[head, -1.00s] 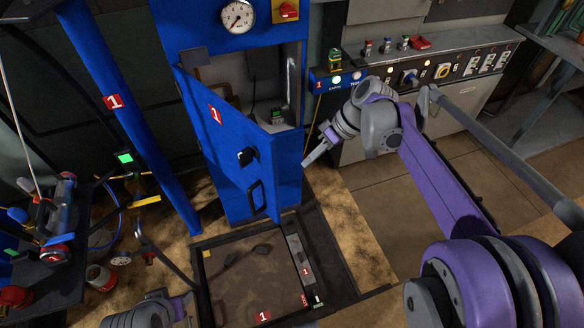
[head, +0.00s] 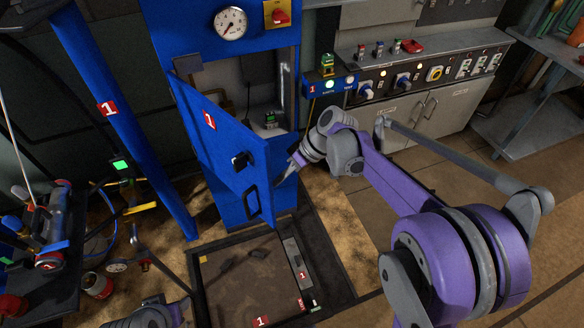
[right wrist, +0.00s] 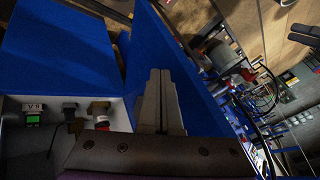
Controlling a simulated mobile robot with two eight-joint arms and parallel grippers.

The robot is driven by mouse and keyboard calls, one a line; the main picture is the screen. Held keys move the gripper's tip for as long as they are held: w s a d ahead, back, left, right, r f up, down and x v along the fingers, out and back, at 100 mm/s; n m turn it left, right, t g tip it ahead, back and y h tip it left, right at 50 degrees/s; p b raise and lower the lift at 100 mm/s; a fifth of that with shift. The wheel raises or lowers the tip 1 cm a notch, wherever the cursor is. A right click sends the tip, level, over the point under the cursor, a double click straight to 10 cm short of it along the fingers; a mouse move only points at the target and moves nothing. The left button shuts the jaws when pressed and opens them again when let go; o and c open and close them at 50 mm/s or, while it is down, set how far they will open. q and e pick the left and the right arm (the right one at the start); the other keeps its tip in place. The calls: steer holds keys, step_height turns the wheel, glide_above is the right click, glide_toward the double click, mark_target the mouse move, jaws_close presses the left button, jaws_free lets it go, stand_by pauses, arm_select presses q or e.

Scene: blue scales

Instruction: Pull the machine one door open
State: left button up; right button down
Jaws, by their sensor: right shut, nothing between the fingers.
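The blue door of machine one (head: 216,140), with a red number 1 label, a black knob and a black handle (head: 251,200), stands partly open in the head view. It swings out from the blue cabinet (head: 180,22). My right gripper (head: 281,180) is at the door's free edge, on the cabinet side. In the right wrist view its shut, empty fingers (right wrist: 160,100) lie against or just before the blue door panel (right wrist: 186,70); contact cannot be told. Only part of my left arm shows at the bottom left of the head view; its gripper is out of view.
A scale platform (head: 235,280) with a dark frame lies on the floor before the cabinet. A blue post (head: 125,130) stands at left, near a cart of tools (head: 45,230). A control bench (head: 430,70) is at right. Tiled floor at right is clear.

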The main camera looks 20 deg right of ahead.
steer(key=shift+s+a, duration=0.25)
steer(key=shift+a, duration=0.25)
